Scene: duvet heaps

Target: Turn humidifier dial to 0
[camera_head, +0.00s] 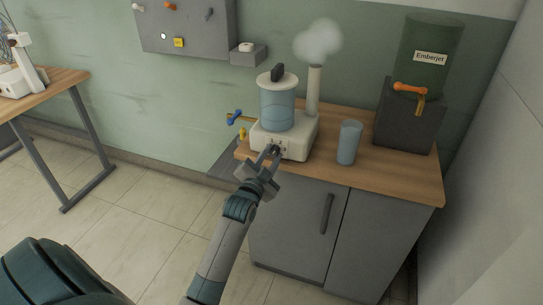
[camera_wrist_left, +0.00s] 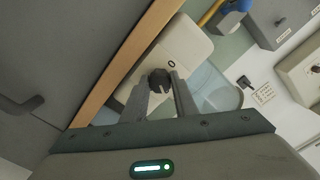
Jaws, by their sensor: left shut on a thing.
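The humidifier (camera_head: 298,136) is a white base with a clear bluish water tank (camera_head: 277,108) and a white spout (camera_head: 314,92) that gives off mist. It stands on the wooden counter. Its dark dial (camera_wrist_left: 159,78) is on the front face, with a "0" mark beside it in the left wrist view. My left gripper (camera_head: 271,154) reaches the front of the humidifier, and its fingers (camera_wrist_left: 162,90) are shut on the dial. The dial's pointer direction is too small to tell. My right gripper is not in view.
A blue cup (camera_head: 349,142) stands right of the humidifier on the counter (camera_head: 400,178). A dark green "Emberjet" dispenser (camera_head: 428,60) with an orange lever is at the back right. A blue-handled tap (camera_head: 235,117) is to the left. A grey cabinet (camera_head: 290,222) is below.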

